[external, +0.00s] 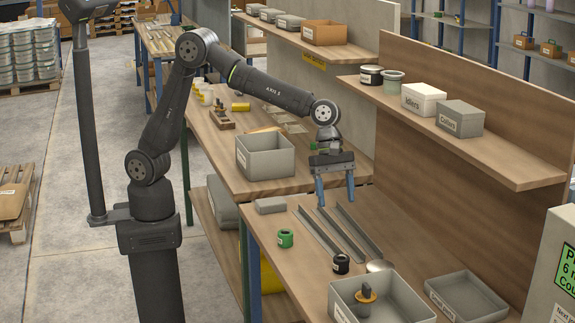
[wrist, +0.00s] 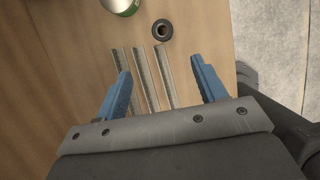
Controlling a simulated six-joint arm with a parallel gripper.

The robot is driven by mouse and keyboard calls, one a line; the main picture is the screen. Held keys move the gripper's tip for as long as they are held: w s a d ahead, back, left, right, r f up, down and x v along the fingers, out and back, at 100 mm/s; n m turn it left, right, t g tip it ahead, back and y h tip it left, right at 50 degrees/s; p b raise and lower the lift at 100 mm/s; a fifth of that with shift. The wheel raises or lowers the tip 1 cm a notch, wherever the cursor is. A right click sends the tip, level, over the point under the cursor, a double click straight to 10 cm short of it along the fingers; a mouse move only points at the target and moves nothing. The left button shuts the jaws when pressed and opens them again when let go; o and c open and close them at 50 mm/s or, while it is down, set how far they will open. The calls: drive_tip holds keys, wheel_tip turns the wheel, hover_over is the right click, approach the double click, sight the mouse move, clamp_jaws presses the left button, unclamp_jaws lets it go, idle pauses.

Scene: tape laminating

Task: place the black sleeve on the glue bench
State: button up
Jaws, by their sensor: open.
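The black sleeve (external: 341,263) is a small dark cylinder with a pale label, standing on the near bench (external: 283,271) by the ends of several metal strips. In the wrist view a black ring with a central hole, apparently the sleeve from above (wrist: 162,29), lies beyond the strips. My gripper (external: 335,196) is open and empty, blue fingers pointing down above the near bench, apart from the sleeve; the strips show between its fingers (wrist: 160,82). Behind it is another bench (external: 224,166) under a yellow sign; I cannot read which is the glue bench.
A green sleeve (external: 285,238) stands left of the black one. The metal strips (external: 340,231), a round silver dish (external: 380,266) and grey bins (external: 375,311) (external: 466,297) share the near bench. The other bench holds a grey bin (external: 265,160), a wooden holder (external: 222,120) and bottles. A shelf overhangs the right.

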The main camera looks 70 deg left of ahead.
approach(343, 269)
drive_tip(key=f, duration=0.2)
drive_tip(key=shift+w+a+f, duration=0.1)
drive_tip(key=shift+w+f, duration=0.25)
drive_tip(key=shift+w, duration=0.05)
drive_tip(key=x, duration=0.5)
drive_tip(key=shift+s+f, duration=0.1)
drive_tip(key=shift+s, duration=0.1)
drive_tip(key=c, duration=1.2)
